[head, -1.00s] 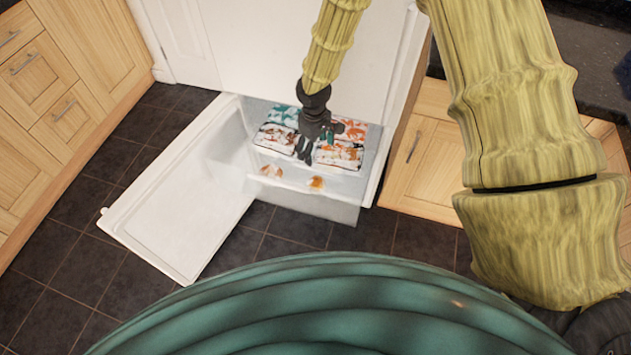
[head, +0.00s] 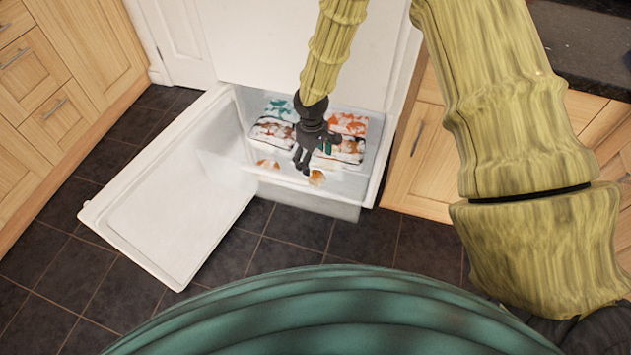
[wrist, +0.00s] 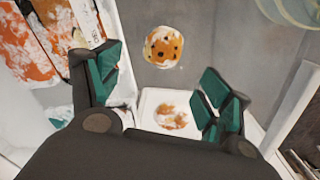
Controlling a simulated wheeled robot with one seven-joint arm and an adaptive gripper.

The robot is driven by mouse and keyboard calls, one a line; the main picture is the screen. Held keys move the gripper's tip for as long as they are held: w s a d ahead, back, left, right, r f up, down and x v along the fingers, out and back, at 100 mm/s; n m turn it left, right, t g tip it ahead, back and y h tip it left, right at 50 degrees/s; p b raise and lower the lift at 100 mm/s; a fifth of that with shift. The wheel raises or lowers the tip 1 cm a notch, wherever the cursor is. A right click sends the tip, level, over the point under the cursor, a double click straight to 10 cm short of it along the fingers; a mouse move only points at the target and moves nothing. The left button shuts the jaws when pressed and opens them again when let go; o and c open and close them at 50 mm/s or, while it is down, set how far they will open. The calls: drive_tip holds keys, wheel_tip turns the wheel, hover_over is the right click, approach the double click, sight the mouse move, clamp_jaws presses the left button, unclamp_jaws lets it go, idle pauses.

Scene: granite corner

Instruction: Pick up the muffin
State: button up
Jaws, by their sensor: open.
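A round, pale orange muffin with dark spots (wrist: 163,46) lies on a grey surface in the upper middle of the wrist view, beyond my fingertips and apart from them. Below it, a pale square piece with an orange-brown patch (wrist: 172,117) shows between my fingers. My gripper (wrist: 163,85) is open and nothing is held between its green-padded fingers. In the head view my gripper (head: 302,166) is over the front of the open freezer compartment. One small orange-white item (head: 317,178) is just right of its fingertips, and another (head: 268,164) is to the left.
Several orange, teal and white packages (head: 350,125) lie behind my gripper; some (wrist: 30,55) are at the wrist view's left. The white freezer door (head: 165,205) hangs open to the left. Wooden cabinets (head: 418,165) stand on both sides. Dark tiled floor (head: 285,245) is clear in front.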

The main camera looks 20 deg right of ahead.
sight(315, 174)
wheel_tip(315, 174, down, 5)
drive_tip(key=shift+d+r, duration=0.1)
drive_tip(key=shift+s+f, duration=0.15)
drive_tip(key=shift+f, duration=0.6)
drive_tip(key=shift+s+d+f, duration=0.1)
drive_tip(key=shift+s+f, duration=0.05)
drive_tip(key=shift+f, duration=1.8)
drive_tip(key=c, duration=0.7)
